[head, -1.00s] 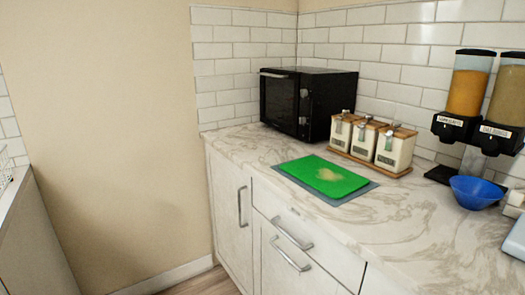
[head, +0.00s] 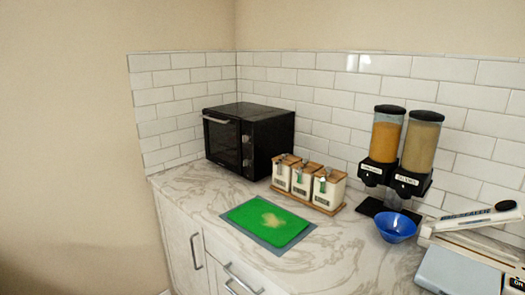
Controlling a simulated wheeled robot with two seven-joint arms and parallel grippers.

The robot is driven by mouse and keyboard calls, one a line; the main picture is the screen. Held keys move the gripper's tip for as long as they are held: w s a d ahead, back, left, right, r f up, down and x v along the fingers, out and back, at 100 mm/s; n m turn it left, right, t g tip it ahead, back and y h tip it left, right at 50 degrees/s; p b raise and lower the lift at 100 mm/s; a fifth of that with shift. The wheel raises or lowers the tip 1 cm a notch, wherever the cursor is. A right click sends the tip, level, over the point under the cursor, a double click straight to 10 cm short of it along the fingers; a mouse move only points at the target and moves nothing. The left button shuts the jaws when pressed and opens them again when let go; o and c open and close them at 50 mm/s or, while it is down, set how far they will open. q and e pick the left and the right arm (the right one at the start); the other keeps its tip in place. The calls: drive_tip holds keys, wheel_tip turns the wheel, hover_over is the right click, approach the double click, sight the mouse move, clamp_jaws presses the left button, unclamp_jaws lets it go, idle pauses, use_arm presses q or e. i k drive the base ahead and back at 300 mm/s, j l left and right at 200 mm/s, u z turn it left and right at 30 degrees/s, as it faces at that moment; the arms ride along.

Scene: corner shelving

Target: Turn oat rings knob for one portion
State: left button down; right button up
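A twin cereal dispenser stands on the counter at the right of the head view. Its left canister (head: 386,136) holds orange cereal and its right canister (head: 421,146) holds tan cereal. Each has a black housing below with a small white label, too small to read surely. The right housing (head: 409,184) is nearer to me. No turning knob can be made out clearly. A blue bowl (head: 396,228) sits on the counter in front of the dispenser's black base (head: 372,207). Neither gripper is in view.
A black microwave (head: 250,140) stands in the corner. Several white jars (head: 302,180) stand on a wooden tray (head: 333,210). A green board (head: 266,221) lies on a grey mat. A white appliance with a black-tipped lever (head: 478,217) stands right of the bowl.

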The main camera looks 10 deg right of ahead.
sight(402, 189)
drive_tip(key=k+j+z, duration=0.1)
drive_tip(key=z, duration=1.25)
